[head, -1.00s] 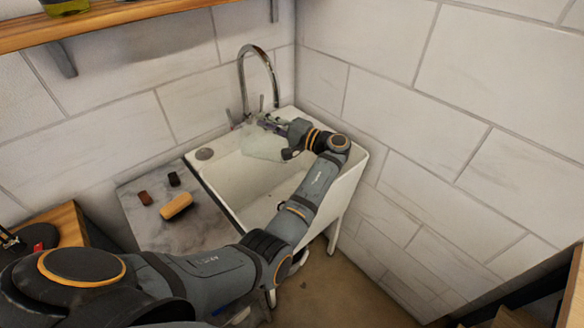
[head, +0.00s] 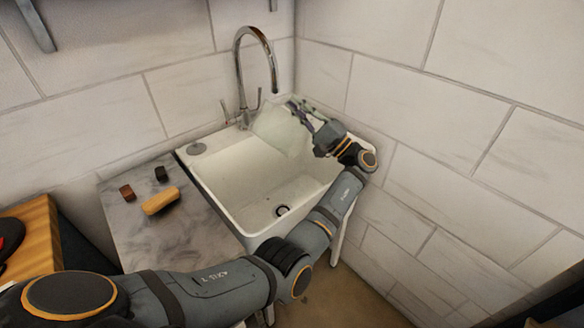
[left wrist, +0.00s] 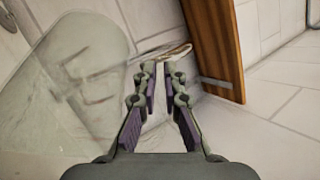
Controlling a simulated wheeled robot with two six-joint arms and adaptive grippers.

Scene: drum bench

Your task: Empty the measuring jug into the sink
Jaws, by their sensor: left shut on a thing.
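The measuring jug (head: 276,129) is clear and pale, over the back part of the white sink (head: 236,180) beside the tap. It looks tilted, but its outline is faint and I cannot tell whether it holds liquid. My left gripper (head: 301,112) is shut on the jug at its right side. In the left wrist view the jug (left wrist: 75,75) fills the left side, next to the fingers of my left gripper (left wrist: 162,75). The sink's drain (head: 282,210) is visible below. My right gripper is not in view.
A curved chrome tap (head: 240,70) stands behind the sink, close to the jug. A marble counter (head: 160,235) at the left holds a wood-backed brush (head: 161,201) and two small dark blocks. Tiled walls close in behind and at the right.

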